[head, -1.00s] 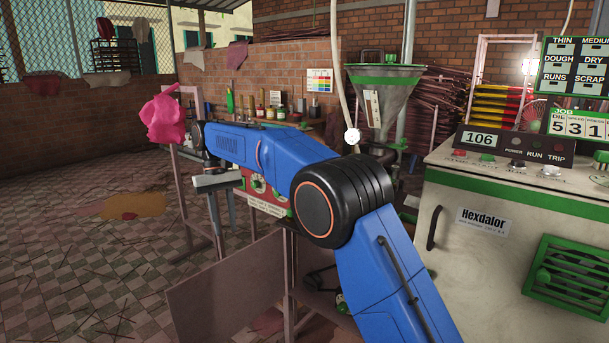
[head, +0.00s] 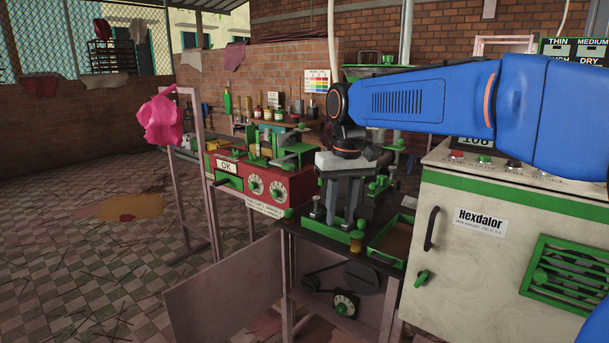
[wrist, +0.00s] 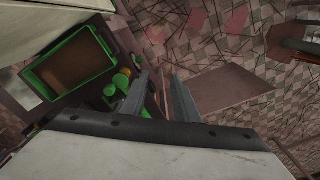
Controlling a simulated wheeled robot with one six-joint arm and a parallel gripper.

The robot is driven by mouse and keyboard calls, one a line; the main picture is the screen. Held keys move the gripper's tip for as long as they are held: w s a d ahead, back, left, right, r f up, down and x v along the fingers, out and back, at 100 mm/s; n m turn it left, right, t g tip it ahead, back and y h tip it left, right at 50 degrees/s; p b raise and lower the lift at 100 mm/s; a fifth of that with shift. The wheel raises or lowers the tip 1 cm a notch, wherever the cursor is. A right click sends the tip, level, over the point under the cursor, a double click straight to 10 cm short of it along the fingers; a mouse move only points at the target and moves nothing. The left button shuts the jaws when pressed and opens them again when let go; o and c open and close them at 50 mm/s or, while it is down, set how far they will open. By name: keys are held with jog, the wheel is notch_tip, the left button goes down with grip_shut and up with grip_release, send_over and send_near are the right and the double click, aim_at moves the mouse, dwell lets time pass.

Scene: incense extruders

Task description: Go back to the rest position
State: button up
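My gripper (head: 345,218) points down over the small dark bench (head: 325,236), left of the white Hexdalor cabinet (head: 470,262). Its two grey fingers are apart with nothing between them, and the wrist view shows the same open gap (wrist: 162,112). My blue arm reaches in from the right and hides part of the hopper and the panels behind it. Whether the fingertips clear the parts on the bench is hard to tell in the head view.
A green-rimmed tray (head: 372,252) lies on the bench, right of my gripper; it also shows in the wrist view (wrist: 98,22). A red machine (head: 290,187) with dials and an OK sign stands left. A pink cloth (head: 162,120) hangs on a post. The left floor is open.

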jog(key=s+d+f+m+t, duration=0.1)
jog(key=s+d, duration=0.7)
jog(key=d, duration=0.1)
jog(key=s+d+f+m+t, duration=0.1)
jog(key=s+d+f, duration=0.4)
jog(key=s, duration=0.4)
jog(key=s+d+f+m+t, duration=0.1)
jog(key=s+d+f+t, duration=0.1)
jog(key=s+d+f, duration=0.4)
jog(key=s+f, duration=0.2)
jog(key=s, duration=0.2)
jog(key=shift+d+f, duration=0.25)
jog(key=shift+f, duration=0.05)
jog(key=shift+s, duration=0.1)
dwell(0.9)
